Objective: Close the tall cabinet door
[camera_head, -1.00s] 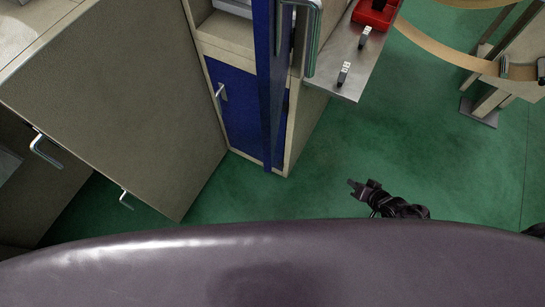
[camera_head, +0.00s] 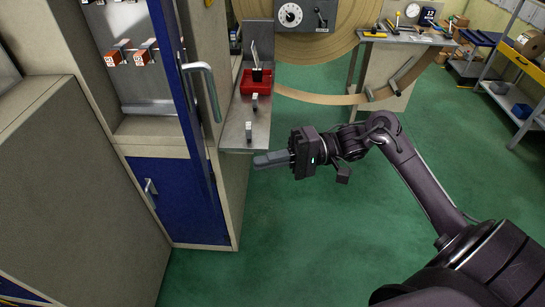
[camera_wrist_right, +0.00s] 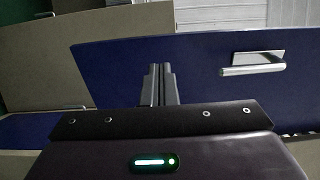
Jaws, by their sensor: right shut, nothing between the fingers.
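The tall cabinet's blue door (camera_head: 178,85) stands open and is seen nearly edge-on in the head view, with a silver bar handle (camera_head: 207,92) on its right face. Shelves of the cabinet show to its left. My right gripper (camera_head: 257,161) is right of the door and apart from it, fingers shut and empty, pointing left. In the right wrist view, a large blue panel with a silver handle (camera_wrist_right: 252,69), apparently this door, lies beyond the shut fingertips (camera_wrist_right: 160,70). A gap to the panel is hard to judge there. My left gripper is out of view.
A lower blue door (camera_head: 178,205) is shut below the shelves. A metal side shelf (camera_head: 238,135) with a red bin (camera_head: 256,82) stands just behind my right gripper. A beige cabinet (camera_head: 75,200) fills the left. Green floor (camera_head: 285,245) in the middle is clear.

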